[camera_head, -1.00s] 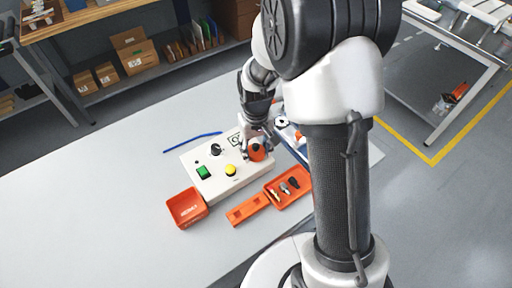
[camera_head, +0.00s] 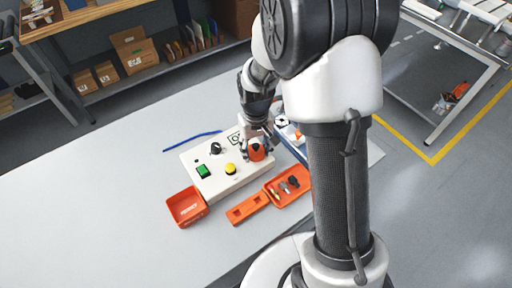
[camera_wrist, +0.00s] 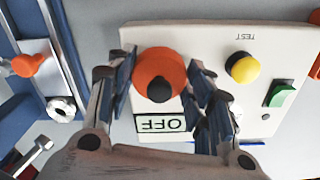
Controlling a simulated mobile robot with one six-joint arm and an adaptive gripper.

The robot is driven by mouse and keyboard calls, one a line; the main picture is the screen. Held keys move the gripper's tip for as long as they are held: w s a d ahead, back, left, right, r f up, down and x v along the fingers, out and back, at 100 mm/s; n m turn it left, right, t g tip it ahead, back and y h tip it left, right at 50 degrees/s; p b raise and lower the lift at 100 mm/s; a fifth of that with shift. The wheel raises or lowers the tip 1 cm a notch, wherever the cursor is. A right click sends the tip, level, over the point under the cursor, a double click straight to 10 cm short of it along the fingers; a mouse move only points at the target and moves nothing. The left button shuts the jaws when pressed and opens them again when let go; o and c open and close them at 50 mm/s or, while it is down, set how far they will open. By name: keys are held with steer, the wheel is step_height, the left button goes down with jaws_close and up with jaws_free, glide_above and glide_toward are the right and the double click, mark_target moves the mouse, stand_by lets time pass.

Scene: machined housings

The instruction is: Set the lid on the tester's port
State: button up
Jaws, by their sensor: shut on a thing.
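The tester (camera_head: 222,180) is a white box on the grey table, with a green switch, a yellow button and a black knob on top. The lid (camera_head: 257,153), a round orange disc with a black knob, is at the tester's right end. My gripper (camera_head: 257,144) is shut on the lid; in the wrist view its fingers stand on either side of the lid (camera_wrist: 172,62), beside the tester's OFF label (camera_wrist: 162,124). The port is not visible. I cannot tell whether the lid rests on the tester or hangs just above it.
An orange bin (camera_head: 186,208) stands at the tester's front left. An open orange case (camera_head: 249,209) with small parts lies in front. A blue fixture (camera_wrist: 18,75) with metal and orange parts is close beside the tester. A blue rod (camera_head: 190,142) lies behind. The table's left is clear.

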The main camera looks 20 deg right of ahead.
steer(key=shift+f, duration=0.1)
steer(key=o, duration=1)
steer(key=shift+o, duration=0.5)
steer(key=o, duration=0.4)
steer(key=shift+r+p, duration=3.1)
steer(key=shift+r, duration=0.9)
